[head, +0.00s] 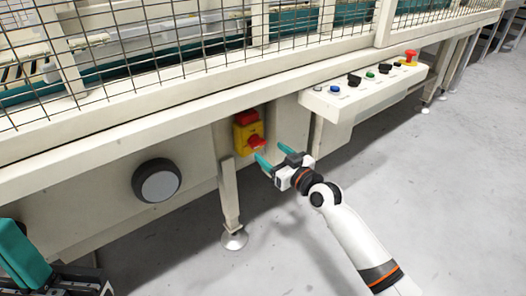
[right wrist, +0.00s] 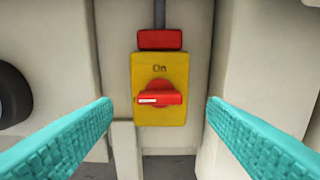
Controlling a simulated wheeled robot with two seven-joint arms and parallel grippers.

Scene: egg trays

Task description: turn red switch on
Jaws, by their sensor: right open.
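The red switch (head: 256,142) is a rotary knob on a yellow box (head: 241,135) fixed to the machine's side below the mesh guard. In the right wrist view the red switch (right wrist: 159,98) has its handle lying horizontal, with a white mark at its left end. The word "On" shows above it on the yellow plate (right wrist: 145,115). My right gripper (head: 272,161) is open, its teal fingers pointing at the switch. In the wrist view the fingers stand apart on either side of the box, not touching the knob. My left gripper (head: 24,257) shows only partly at the lower left corner.
A red block (right wrist: 160,40) sits atop the yellow box. A button panel (head: 365,88) with a red emergency button (head: 410,56) juts out at the right. A round dark knob (head: 157,180) is to the left. A machine leg (head: 229,195) stands below the switch. The grey floor is open.

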